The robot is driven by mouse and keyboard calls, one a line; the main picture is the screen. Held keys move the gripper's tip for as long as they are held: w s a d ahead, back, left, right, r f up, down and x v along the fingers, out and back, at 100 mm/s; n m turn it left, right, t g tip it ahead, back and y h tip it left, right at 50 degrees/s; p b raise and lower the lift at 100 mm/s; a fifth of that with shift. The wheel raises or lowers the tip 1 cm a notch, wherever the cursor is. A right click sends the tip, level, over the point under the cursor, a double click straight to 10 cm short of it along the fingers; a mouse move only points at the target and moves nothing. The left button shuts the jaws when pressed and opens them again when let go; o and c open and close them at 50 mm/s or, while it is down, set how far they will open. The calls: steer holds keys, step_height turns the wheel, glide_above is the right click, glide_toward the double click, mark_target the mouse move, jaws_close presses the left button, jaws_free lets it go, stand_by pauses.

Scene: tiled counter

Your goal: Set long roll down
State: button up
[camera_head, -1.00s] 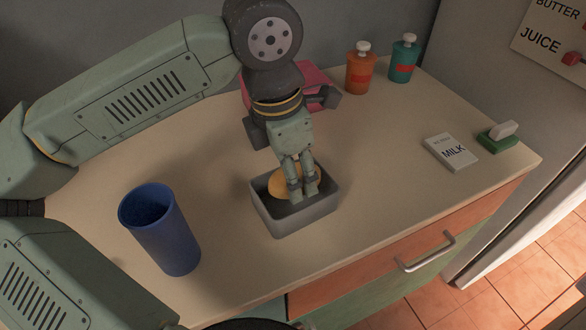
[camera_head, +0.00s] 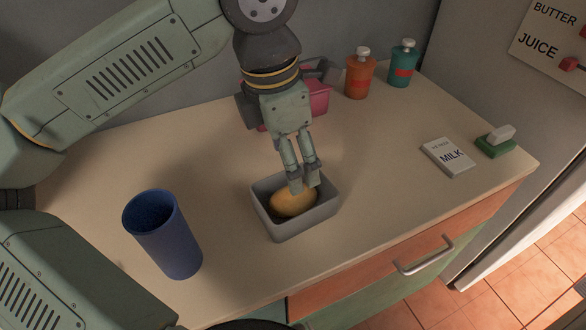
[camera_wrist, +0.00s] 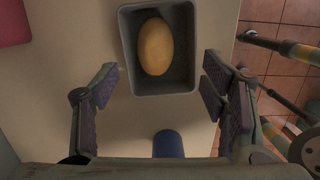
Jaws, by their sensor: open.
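The long roll (camera_head: 293,201) is a yellow-brown oval loaf. It lies inside a grey open-topped bin (camera_head: 300,229) on the counter. In the wrist view the roll (camera_wrist: 155,46) rests on the floor of the bin (camera_wrist: 165,88), clear of the fingers. My gripper (camera_head: 304,184) is above the back part of the bin, its fingers pointing down. In the wrist view my gripper (camera_wrist: 163,88) has its fingers spread wide apart, with nothing between the pads. In the head view the fingertips hide a little of the roll's back edge.
A tall blue cup (camera_head: 165,240) stands left of the bin. A pink box (camera_head: 314,98) is behind my gripper. Orange (camera_head: 360,78) and teal (camera_head: 403,65) bottles stand at the back. A milk note (camera_head: 448,157) and a green-based block (camera_head: 496,142) lie right. The counter between is clear.

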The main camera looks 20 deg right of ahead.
step_height(320, 180, up, 8)
steer(key=a, duration=0.1)
steer(key=shift+a+b, duration=0.15)
steer(key=shift+b, duration=0.25)
